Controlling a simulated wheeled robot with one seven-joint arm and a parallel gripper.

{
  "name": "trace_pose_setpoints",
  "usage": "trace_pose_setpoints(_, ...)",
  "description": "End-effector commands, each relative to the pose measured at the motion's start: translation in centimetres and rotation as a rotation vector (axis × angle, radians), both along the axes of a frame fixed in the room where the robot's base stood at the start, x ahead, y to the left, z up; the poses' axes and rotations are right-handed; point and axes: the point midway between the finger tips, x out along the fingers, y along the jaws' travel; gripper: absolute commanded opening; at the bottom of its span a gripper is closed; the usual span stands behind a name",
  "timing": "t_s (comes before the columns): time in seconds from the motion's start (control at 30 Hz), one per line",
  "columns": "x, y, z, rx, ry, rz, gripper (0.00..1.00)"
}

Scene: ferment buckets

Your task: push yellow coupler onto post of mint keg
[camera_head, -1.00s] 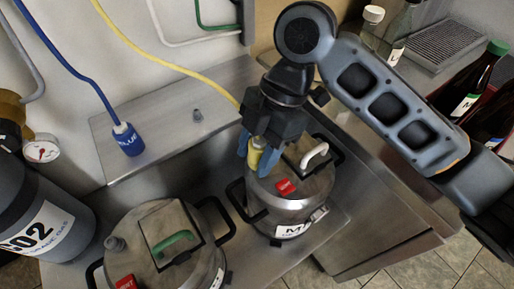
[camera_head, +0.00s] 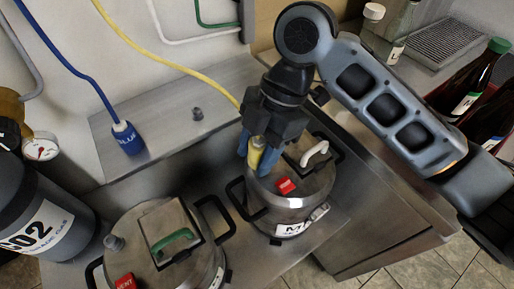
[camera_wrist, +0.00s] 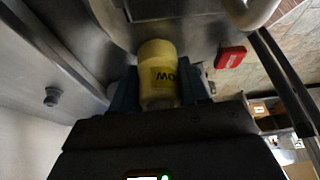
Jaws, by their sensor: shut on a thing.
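The yellow coupler (camera_head: 256,152) is between the blue fingers of my gripper (camera_head: 254,158), on the yellow hose. In the wrist view the coupler (camera_wrist: 158,72) shows part of its dark lettering, with a gripper finger on each side. The mint keg (camera_head: 290,205) is the right-hand steel keg, with a white label reading "M", a white lid handle and a red tag. My gripper is at the left side of its lid, with the coupler at or just above the lid. The keg's post is hidden, so I cannot tell whether the coupler is on it.
Another keg (camera_head: 160,245) with a green handle and a bare grey post (camera_head: 115,243) stands at lower left. The blue coupler (camera_head: 127,138) rests on the steel ledge, near a small grey stub (camera_head: 198,114). A dark CO2 cylinder (camera_head: 40,220) stands at far left. Bottles (camera_head: 478,80) stand at right.

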Motion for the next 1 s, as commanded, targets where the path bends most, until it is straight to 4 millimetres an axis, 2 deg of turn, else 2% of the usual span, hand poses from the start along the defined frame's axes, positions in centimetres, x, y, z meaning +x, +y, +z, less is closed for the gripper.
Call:
trace_pose_setpoints(0.6,0.01,-0.01,-0.2,0.0,0.0,0.0,0.09)
trace_pose_setpoints(0.63,0.01,-0.01,-0.21,0.0,0.0,0.0,0.46)
trace_pose_setpoints(0.93,0.0,0.0,-0.21,0.0,0.0,0.0,0.75)
trace_pose_setpoints(1.0,0.0,0.0,-0.2,0.0,0.0,0.0,0.75)
